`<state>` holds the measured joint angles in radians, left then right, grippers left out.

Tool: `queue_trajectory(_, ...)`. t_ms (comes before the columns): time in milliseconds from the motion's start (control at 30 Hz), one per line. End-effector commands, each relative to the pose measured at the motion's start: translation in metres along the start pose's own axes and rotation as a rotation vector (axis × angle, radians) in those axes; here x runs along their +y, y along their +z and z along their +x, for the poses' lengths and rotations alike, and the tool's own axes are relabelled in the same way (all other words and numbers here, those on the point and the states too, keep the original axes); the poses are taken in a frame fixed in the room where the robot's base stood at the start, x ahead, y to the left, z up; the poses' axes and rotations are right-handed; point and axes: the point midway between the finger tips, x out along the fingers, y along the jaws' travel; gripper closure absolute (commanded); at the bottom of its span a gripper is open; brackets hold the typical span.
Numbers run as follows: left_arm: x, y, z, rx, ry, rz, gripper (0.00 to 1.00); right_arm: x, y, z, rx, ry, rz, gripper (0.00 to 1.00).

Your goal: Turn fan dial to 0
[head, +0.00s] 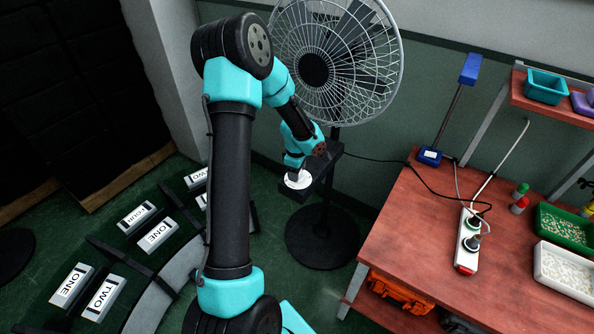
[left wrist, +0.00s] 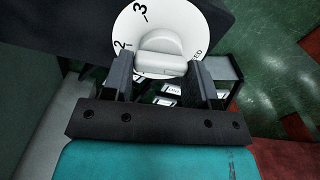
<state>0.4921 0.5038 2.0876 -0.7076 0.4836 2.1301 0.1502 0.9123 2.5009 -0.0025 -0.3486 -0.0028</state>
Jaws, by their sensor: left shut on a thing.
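The fan (head: 312,68) stands against the green wall, on a round dark base. Its white round dial (head: 300,184) sits on a dark box on the fan's post. My left gripper (head: 297,172) reaches down to the dial from my raised left arm. In the left wrist view the dial plate (left wrist: 130,24) shows the marks 3 and 2, and other marks partly hidden at its right and lower edges. The raised grip knob (left wrist: 165,52) lies between the two dark fingers of my left gripper (left wrist: 160,75), which is shut on it. My right gripper is out of view.
A red-brown workbench (head: 430,220) stands at the right, with a power strip (head: 470,238), a green tray (head: 565,230) and a white tray (head: 565,272). A curved conveyor (head: 165,285) with several labelled boxes lies at the left. A cable runs from the fan to the bench.

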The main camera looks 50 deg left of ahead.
Motion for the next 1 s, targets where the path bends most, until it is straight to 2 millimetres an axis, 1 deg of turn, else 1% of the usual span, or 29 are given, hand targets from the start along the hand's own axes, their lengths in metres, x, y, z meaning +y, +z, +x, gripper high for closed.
queue_trajectory(300,-0.0013,0.0001,-0.0006,0.000,0.001,-0.296,0.71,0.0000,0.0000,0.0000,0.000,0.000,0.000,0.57)
queue_trajectory(500,-0.0020,0.0004,-0.0006,0.000,0.001,-0.454,0.71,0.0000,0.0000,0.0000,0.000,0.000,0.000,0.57)
queue_trajectory(733,-0.0025,0.0007,-0.0006,0.000,0.001,-0.568,0.71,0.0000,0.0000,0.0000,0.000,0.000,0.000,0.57)
queue_trajectory(1000,-0.0026,0.0008,-0.0006,0.000,0.002,-0.612,0.71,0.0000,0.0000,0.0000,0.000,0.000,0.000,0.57)
